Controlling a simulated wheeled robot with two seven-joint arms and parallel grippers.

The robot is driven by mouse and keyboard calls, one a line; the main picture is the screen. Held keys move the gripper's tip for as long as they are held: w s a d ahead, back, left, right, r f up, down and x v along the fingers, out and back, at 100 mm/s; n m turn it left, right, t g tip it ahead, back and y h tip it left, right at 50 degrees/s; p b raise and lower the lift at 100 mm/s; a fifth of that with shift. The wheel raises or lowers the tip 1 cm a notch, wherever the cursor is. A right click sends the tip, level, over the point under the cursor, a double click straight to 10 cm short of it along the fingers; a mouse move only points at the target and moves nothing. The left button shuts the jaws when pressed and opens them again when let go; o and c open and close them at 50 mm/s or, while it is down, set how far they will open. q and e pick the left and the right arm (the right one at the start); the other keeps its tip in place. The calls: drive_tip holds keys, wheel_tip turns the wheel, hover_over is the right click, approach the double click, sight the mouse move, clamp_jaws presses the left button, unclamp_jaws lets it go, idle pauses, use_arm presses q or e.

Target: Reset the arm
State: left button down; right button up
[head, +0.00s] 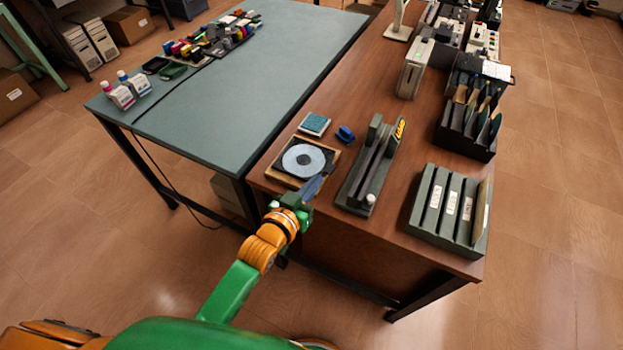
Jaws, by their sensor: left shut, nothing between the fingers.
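My left arm, green and orange, comes in from the bottom left of the head view. Its gripper (314,187) is shut and empty, at the near left edge of the brown table (330,215). The gripper's tip is close to the front right corner of a wooden tray (272,172) that holds a grey disc (303,161). I cannot tell whether it touches the tray. My right gripper is not in view.
A slotted grey rack (425,202) and a dark rack (462,142) line the right side. The grey-green table (240,85) at left is mostly clear.

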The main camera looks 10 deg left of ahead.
use_arm(q)
drive_tip(key=s+a+f+g+y, duration=0.1)
drive_tip(key=s+a+f+g, duration=0.1)
drive_tip(key=s+f, duration=0.35)
drive_tip(key=s+a+f+g+y, duration=0.1)
drive_tip(key=s+a+f+g, duration=0.1)
drive_tip(key=f, duration=0.6)
drive_tip(key=s+a+f+g+y, duration=0.1)
drive_tip(key=s+a+f+g, duration=0.1)
drive_tip(key=s+f, duration=0.35)
drive_tip(key=s+a+f+g, duration=0.2)
drive_tip(key=s+f, duration=0.2)
drive_tip(key=s, duration=0.4)
drive_tip(key=s+a+f+g+y, duration=0.1)
drive_tip(key=s+a+f+g, duration=0.1)
drive_tip(key=s+f, duration=0.3)
drive_tip(key=s+a+f+g+y, duration=0.1)
drive_tip(key=s+a+f+g, duration=0.2)
drive_tip(key=s, duration=0.7)
wheel_tip(320, 180, down, 2)
drive_tip(key=shift+s+f, duration=0.25)
drive_tip(key=shift+s, duration=0.15)
